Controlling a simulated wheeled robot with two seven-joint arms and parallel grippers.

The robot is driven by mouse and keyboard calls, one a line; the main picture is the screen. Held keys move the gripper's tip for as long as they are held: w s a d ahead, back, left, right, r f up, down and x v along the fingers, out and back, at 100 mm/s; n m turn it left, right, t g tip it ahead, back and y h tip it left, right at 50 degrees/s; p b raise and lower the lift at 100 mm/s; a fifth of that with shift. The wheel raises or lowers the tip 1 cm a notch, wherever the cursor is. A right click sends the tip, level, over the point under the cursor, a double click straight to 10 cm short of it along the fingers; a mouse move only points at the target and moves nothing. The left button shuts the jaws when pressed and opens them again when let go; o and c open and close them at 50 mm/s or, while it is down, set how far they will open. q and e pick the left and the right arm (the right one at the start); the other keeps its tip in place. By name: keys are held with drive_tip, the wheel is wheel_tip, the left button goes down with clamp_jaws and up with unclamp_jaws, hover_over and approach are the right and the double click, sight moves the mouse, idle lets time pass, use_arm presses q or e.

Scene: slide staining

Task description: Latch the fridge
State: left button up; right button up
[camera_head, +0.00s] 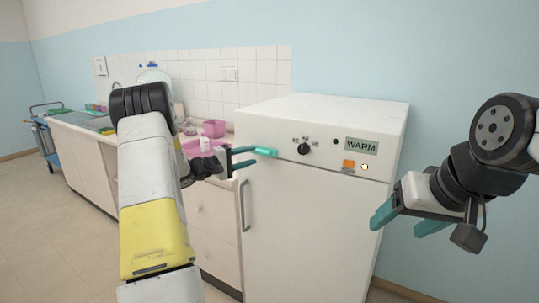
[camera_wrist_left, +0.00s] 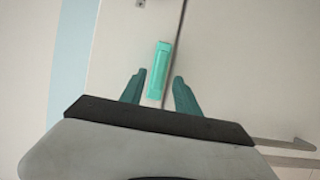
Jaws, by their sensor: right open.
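The white fridge (camera_head: 318,225) stands against the blue wall with its door shut, as far as I can see. A bright green latch bar (camera_head: 265,151) lies flat along the door's top seam, near the left corner. It also shows in the left wrist view (camera_wrist_left: 159,70), beside and roughly parallel to the dark seam (camera_wrist_left: 181,20). My left gripper (camera_head: 247,157) is open at the latch, with a teal finger on each side of it and visible gaps. My right gripper (camera_head: 405,224) is open and empty in front of the fridge's right side.
A vertical metal handle (camera_head: 245,205) is on the door's left side. A dark knob (camera_head: 304,149), a WARM label (camera_head: 361,146) and an orange switch (camera_head: 348,163) are on the panel above. A counter with a pink tub (camera_head: 214,128) and a bottle stands left.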

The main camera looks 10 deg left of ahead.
sight(260, 153)
use_arm(q)
drive_tip(key=shift+x, duration=2.15)
clamp_jaws()
